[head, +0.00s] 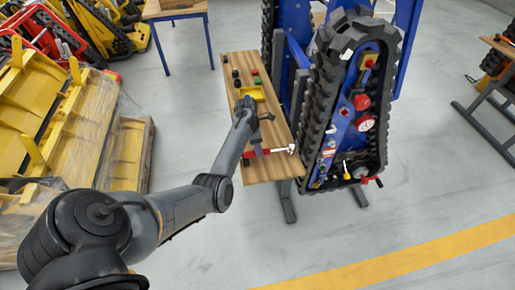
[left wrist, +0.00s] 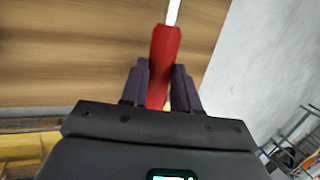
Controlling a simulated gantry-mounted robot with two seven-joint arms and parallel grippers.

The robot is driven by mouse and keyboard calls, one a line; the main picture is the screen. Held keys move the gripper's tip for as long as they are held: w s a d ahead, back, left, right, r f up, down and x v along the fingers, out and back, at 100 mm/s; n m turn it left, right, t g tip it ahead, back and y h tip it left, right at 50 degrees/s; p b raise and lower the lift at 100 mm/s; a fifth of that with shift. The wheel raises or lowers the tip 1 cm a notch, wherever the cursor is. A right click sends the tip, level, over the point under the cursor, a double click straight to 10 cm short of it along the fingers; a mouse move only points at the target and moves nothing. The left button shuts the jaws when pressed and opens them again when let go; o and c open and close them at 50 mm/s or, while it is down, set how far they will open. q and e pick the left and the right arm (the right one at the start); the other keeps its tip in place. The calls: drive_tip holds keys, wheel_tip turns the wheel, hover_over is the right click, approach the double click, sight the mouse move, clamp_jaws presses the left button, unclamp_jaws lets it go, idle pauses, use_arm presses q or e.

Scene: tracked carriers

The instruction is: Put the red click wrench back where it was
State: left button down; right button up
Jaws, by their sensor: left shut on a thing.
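The red click wrench (head: 277,151) has a red handle and a bright metal end that points right in the head view. It is over the near end of the wooden bench (head: 262,174). My left gripper (head: 256,147) is shut on its red handle. In the left wrist view the red handle (left wrist: 165,50) runs between the two dark fingers of the gripper (left wrist: 159,88), and the metal shaft leaves the top edge. I cannot tell whether the wrench touches the bench top. My right gripper is not in view.
A yellow tray (head: 257,94) and several small black, green and red parts lie farther along the bench. A blue carrier with a black track (head: 318,95) stands close on the right. Yellow parts on pallets (head: 60,120) are at left. Open floor lies in front.

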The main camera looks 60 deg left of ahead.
use_arm(q)
drive_tip(key=c, duration=0.8)
unclamp_jaws()
